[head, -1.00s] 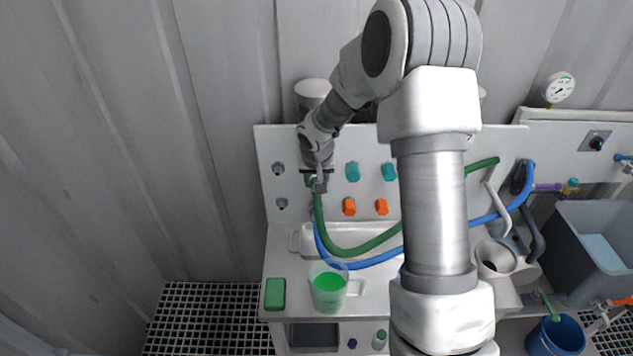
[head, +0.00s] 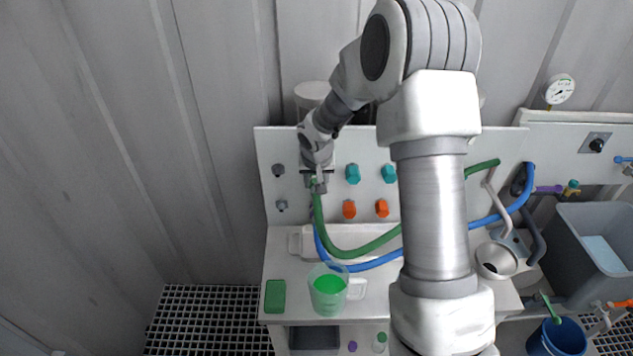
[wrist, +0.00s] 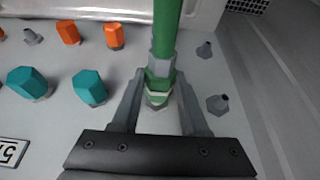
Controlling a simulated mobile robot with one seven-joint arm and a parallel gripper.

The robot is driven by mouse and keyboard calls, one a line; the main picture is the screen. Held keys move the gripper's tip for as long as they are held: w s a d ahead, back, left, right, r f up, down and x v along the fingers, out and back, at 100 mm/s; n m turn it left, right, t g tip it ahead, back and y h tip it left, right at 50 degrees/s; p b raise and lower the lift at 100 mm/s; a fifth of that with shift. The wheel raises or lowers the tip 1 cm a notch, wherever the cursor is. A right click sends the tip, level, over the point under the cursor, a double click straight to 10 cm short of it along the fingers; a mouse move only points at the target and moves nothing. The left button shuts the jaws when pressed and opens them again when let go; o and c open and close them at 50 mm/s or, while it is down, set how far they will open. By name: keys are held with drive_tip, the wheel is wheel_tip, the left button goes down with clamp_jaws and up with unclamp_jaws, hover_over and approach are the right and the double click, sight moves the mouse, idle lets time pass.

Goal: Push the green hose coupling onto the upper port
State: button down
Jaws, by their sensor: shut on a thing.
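My gripper (wrist: 160,80) is shut on the green hose coupling (wrist: 158,88); it also shows in the head view (head: 318,184), in front of the white panel. The green hose (wrist: 167,25) leads away from the coupling; in the head view it (head: 345,250) hangs down and loops right. A grey fitting (wrist: 156,103) shows at the coupling's panel-side end. I cannot tell whether the coupling is seated on it. Two bare grey ports stand beside the gripper: an upper one (head: 278,169) and a lower one (head: 282,205). The wrist view shows the panel upside down.
Teal knobs (head: 353,173) and orange knobs (head: 349,208) stand right of the gripper. A blue hose (head: 375,262) runs beside the green one. A beaker of green liquid (head: 328,290) and a green block (head: 275,296) are on the bench below.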

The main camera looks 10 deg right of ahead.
drive_tip(key=shift+w+d, duration=0.25)
drive_tip(key=shift+w, duration=0.8)
drive_tip(key=shift+c, duration=1.7)
unclamp_jaws()
drive_tip(key=shift+r, duration=0.1)
drive_tip(key=v, duration=1.8)
drive_tip(key=s+r+n, duration=0.1)
drive_tip(key=s+r, duration=0.3)
drive_tip(key=s, duration=0.4)
drive_tip(key=s+r, duration=0.4)
drive_tip(key=s, duration=0.3)
drive_tip(key=s+f+n+t, duration=0.1)
drive_tip(key=s, duration=1.2)
drive_tip(key=shift+s+d+y, duration=0.25)
drive_tip(key=shift+s+y, duration=0.15)
